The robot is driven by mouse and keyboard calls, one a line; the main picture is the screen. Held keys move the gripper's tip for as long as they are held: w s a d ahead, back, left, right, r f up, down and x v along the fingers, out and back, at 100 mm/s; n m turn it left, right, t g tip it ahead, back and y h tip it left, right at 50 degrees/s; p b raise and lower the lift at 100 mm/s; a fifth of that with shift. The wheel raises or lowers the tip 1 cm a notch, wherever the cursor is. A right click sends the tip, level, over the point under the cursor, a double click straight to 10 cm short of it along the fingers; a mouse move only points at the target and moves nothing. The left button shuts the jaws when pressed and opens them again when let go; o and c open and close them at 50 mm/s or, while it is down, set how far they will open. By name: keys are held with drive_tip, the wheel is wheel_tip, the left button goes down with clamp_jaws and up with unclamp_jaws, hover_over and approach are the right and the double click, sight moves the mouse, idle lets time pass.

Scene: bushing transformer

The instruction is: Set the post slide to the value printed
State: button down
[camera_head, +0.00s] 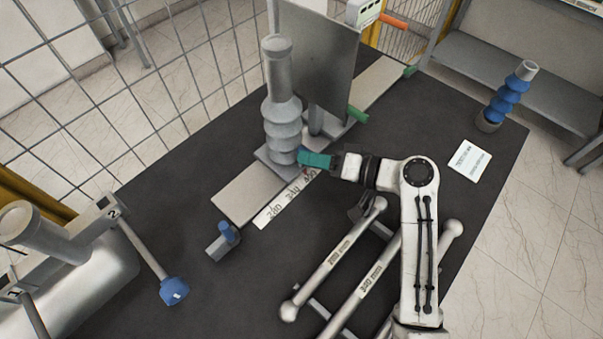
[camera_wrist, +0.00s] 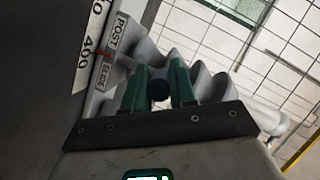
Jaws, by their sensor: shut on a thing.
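The post slide (camera_head: 264,164) is a grey base carrying a tall ribbed grey post (camera_head: 283,115) on a pale rail. A white scale strip (camera_head: 276,212) with printed numbers runs along the rail. In the wrist view the slide's POST SLIDE label (camera_wrist: 107,60) has a red pointer mark beside the scale (camera_wrist: 87,45), close to the 400 marking. My gripper (camera_head: 303,158), with teal fingers, is at the right side of the slide base. In the wrist view my gripper (camera_wrist: 158,75) is shut on a dark blue knob (camera_wrist: 158,88). A white printed card (camera_head: 470,160) lies at the right; its text is too small to read.
A grey upright plate (camera_head: 315,58) stands behind the post. A green-ended handle (camera_head: 357,115) sits beside it. Two labelled rods (camera_head: 335,258) lie in front. A blue-ended lever (camera_head: 173,290) is at the left.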

drive_tip(key=shift+w+d, duration=0.15)
drive_tip(key=shift+w, duration=0.1)
drive_tip(key=c, duration=1)
unclamp_jaws()
drive_tip(key=b+v, duration=0.1)
drive_tip(key=v, duration=0.9)
drive_tip(key=shift+s+d+b, duration=0.2)
drive_tip(key=shift+d+b, duration=0.1)
